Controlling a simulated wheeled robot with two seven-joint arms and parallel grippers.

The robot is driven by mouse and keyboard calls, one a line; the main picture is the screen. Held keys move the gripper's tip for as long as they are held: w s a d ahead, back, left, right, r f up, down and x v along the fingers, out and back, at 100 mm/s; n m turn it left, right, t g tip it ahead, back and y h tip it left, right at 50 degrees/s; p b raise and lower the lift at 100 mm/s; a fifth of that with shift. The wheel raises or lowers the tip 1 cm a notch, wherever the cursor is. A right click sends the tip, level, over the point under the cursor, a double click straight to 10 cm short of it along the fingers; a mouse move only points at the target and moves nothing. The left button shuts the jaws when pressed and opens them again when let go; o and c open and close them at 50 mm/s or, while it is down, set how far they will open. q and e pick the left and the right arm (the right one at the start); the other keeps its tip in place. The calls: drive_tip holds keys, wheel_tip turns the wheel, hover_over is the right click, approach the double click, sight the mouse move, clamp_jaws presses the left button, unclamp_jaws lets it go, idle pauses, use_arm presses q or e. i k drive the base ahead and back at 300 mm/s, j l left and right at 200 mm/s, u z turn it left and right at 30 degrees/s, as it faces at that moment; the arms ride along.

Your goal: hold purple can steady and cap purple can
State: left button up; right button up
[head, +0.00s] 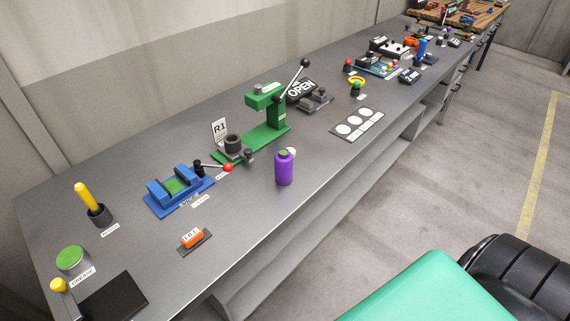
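The purple can (284,170) stands upright near the front edge of the bench, around the middle of the picture. Neither of my grippers is in view, and nothing is seen touching the can.
On the grey bench (330,170), a green press (268,115) with a lever stands behind the can. A blue vise (178,187) with a red-knobbed handle is to its left. An orange roll (193,238) lies front left. A white-circled plate (357,123) lies right.

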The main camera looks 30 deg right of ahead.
sight(283, 159)
drive_tip(key=i+l+u, duration=0.15)
drive_tip(key=l, duration=0.7)
drive_tip(key=i+l+u, duration=0.15)
drive_tip(key=l, duration=0.65)
drive_tip(key=l+u, duration=0.15)
drive_tip(key=l, duration=0.7)
drive_tip(key=i, duration=0.05)
